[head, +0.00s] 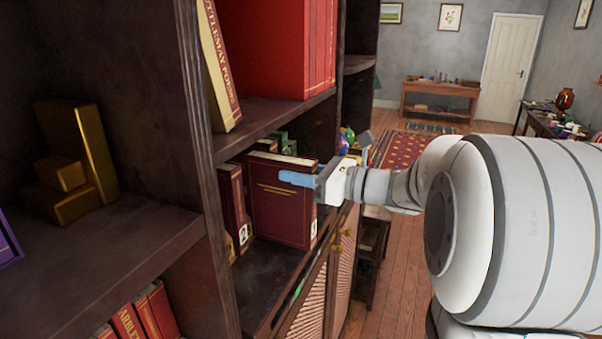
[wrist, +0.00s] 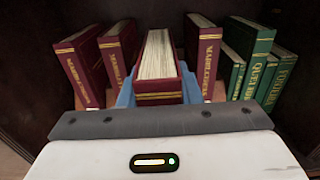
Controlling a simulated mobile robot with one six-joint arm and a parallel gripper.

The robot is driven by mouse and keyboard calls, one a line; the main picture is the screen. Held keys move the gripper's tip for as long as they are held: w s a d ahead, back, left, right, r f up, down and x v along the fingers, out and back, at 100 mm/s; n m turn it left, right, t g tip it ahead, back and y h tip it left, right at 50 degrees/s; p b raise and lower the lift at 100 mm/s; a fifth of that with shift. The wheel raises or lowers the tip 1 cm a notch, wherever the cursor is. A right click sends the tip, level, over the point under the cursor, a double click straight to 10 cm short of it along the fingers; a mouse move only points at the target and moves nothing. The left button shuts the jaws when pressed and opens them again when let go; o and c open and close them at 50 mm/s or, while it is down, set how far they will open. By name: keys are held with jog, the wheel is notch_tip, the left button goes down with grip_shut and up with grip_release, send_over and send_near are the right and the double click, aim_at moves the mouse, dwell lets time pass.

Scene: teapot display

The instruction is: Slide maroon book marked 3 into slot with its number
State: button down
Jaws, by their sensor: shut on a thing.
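My gripper (head: 297,180) has blue fingers shut on a maroon book (head: 283,212) with gold bands, at the shelf opening in the head view. The wrist view shows the held book (wrist: 158,68) upright between the fingers (wrist: 158,92), its page edges facing the camera. A small pale label is low on its spine in the head view; its number is too small to read. In the wrist view two maroon books (wrist: 117,52) stand to its left and one maroon book (wrist: 205,57) to its right. Whether the held book touches the shelf floor is unclear.
Green books (wrist: 247,55) lean at the right of the row in the wrist view. A dark shelf board (head: 270,120) with red books lies above, and a dark upright (head: 190,150) stands to the left. Bare shelf (head: 268,268) shows in front of the books.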

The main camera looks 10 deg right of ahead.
aim_at(275, 168)
jog(key=x, duration=1.3)
jog(key=shift+b, duration=0.3)
dwell(4.0)
jog(key=c, duration=1.1)
grip_release()
jog(key=shift+r, duration=0.1)
jog(key=shift+o, duration=0.7)
jog(key=shift+s+d, duration=0.1)
jog(key=shift+d, duration=0.05)
jog(key=b+v, duration=0.2)
jog(key=v, duration=0.4)
jog(key=shift+d, duration=0.1)
jog(key=shift+s+d+b, duration=0.3)
jog(key=shift+s+d, duration=0.2)
